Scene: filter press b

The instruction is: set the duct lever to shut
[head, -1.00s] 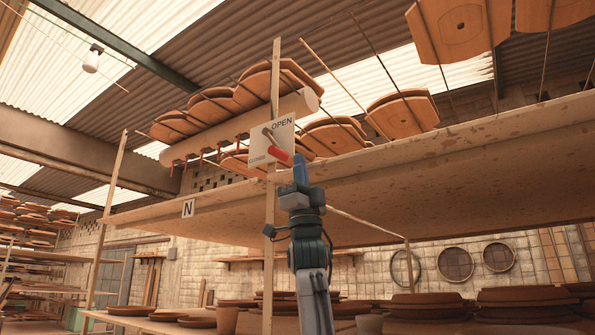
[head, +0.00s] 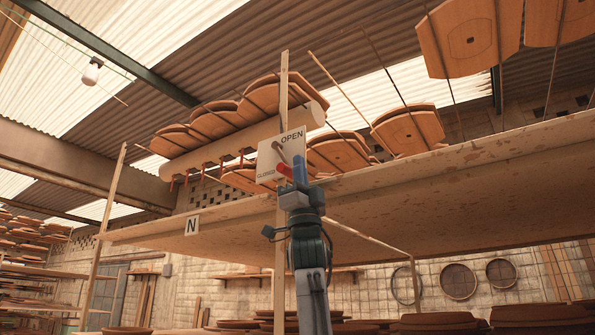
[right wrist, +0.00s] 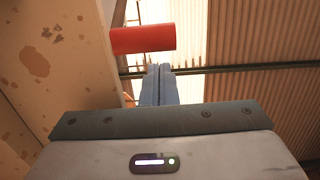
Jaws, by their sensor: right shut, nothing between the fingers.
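The duct lever has a grey arm and a red handle (head: 284,170). It is mounted on a white plate (head: 267,158) with OPEN at its upper right and a CLOSED label at its lower left. The handle slants down to the right from the pivot. My right gripper (head: 299,168) is shut and empty, its blue fingers right beside the handle's end. In the right wrist view, the red handle (right wrist: 143,39) lies across, just beyond the shut fingertips (right wrist: 160,70); I cannot tell whether they touch. My left gripper is not in view.
A long wooden shelf (head: 440,185) runs to the right of my arm. A pale round duct (head: 240,144) lies behind the plate, among stacked brown boards (head: 407,128). An N sign (head: 192,225) hangs on the shelf edge.

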